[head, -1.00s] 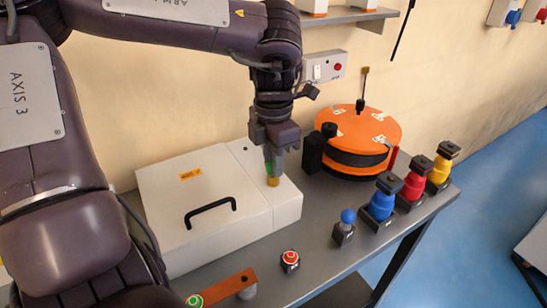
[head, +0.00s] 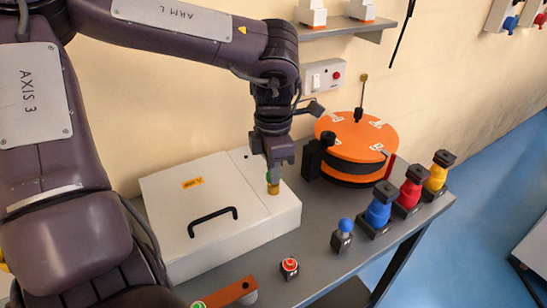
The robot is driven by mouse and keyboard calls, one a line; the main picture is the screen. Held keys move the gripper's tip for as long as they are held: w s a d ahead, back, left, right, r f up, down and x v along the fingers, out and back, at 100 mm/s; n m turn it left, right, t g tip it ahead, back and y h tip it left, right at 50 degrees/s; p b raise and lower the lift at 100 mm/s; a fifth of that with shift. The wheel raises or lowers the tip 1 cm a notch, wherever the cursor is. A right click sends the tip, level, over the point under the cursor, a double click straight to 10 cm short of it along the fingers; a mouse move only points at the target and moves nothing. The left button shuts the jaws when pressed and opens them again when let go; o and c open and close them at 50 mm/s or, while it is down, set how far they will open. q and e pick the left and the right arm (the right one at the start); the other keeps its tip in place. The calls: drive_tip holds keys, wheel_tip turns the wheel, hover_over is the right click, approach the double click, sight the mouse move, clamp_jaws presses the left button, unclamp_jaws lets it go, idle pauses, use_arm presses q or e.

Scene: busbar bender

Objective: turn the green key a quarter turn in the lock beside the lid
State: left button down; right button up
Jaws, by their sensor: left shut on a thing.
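The white box with its lid (head: 190,222) and black handle stands on the grey bench. The brass-coloured lock (head: 273,188) sits on the box top, on the strip to the right of the lid. My left gripper (head: 273,171) points straight down over the lock and is shut on the green key (head: 272,177). Only a sliver of green shows between the fingers and the lock, so the key's angle is hard to tell. My right gripper is not in view.
An orange round machine (head: 358,137) stands right of the gripper, with a black block (head: 312,160) close by. Blue (head: 378,212), red (head: 411,188) and yellow (head: 437,173) knobbed posts line the right edge. A red button (head: 289,266) is in front.

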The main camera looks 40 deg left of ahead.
use_arm(q)
drive_tip(key=shift+r+m+p, duration=0.25)
drive_tip(key=shift+m+p, duration=0.05)
drive_tip(key=shift+m, duration=0.5)
drive_tip(key=shift+f+m, duration=0.25)
drive_tip(key=shift+m, duration=0.45)
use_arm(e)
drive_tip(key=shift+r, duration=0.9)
use_arm(q)
drive_tip(key=shift+r+m+p, duration=0.2)
drive_tip(key=shift+m+p, duration=0.45)
drive_tip(key=shift+m, duration=0.15)
drive_tip(key=shift+m+p, duration=0.3)
drive_tip(key=shift+m, duration=0.5)
drive_tip(key=m, duration=0.2)
drive_tip(key=shift+f+m, duration=0.2)
drive_tip(key=shift+m, duration=0.1)
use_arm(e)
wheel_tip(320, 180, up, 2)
